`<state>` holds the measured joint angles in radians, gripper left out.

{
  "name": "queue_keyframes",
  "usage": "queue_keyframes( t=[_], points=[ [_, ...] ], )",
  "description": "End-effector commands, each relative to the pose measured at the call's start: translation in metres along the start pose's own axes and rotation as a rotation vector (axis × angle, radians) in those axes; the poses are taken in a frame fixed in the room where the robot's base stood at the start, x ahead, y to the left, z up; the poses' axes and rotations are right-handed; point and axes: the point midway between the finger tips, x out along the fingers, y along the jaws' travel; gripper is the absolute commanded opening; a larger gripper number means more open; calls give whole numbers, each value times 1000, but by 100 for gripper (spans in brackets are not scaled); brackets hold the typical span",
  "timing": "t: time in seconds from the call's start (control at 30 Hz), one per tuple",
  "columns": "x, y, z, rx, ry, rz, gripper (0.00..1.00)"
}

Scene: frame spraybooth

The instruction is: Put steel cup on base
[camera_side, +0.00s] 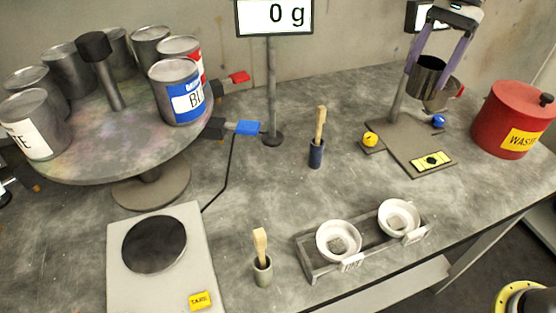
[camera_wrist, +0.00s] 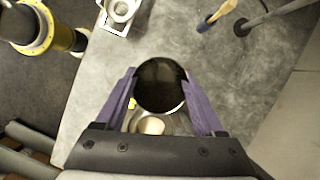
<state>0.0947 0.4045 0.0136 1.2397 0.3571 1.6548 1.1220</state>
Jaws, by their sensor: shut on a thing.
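The steel cup (camera_side: 428,76) is dark grey metal and hangs between the purple fingers of my gripper (camera_side: 432,62) at the upper right of the side view. In the wrist view the cup (camera_wrist: 160,84) shows its dark, open mouth between the fingertips (camera_wrist: 157,74). My gripper is shut on it and holds it above the table, at the stand. The flat grey base (camera_side: 408,152) lies below, with a yellow knob (camera_side: 370,139), a blue knob (camera_side: 438,121) and a yellow level plate (camera_side: 432,161). A metal holder (camera_side: 440,98) shows just under the cup; whether they touch is unclear.
A red waste pot (camera_side: 514,120) stands right of the base. A brush in a blue holder (camera_side: 316,152) and a display post (camera_side: 271,90) stand to the left. A rack with two white bowls (camera_side: 338,240) is in front. A paint-can turntable (camera_side: 110,140) and scale (camera_side: 155,275) are farther left.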

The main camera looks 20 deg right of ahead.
Motion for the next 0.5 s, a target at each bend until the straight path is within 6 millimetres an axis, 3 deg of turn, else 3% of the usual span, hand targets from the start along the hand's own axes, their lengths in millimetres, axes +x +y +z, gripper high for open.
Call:
queue_keyframes(
  t=[0.03,0.3,0.5],
  points=[
    [15,-7,18,18,-2,-6,16],
    [96,-31,106,185,0,-74,16],
    [137,-31,152,283,0,-117,16]
  ],
)
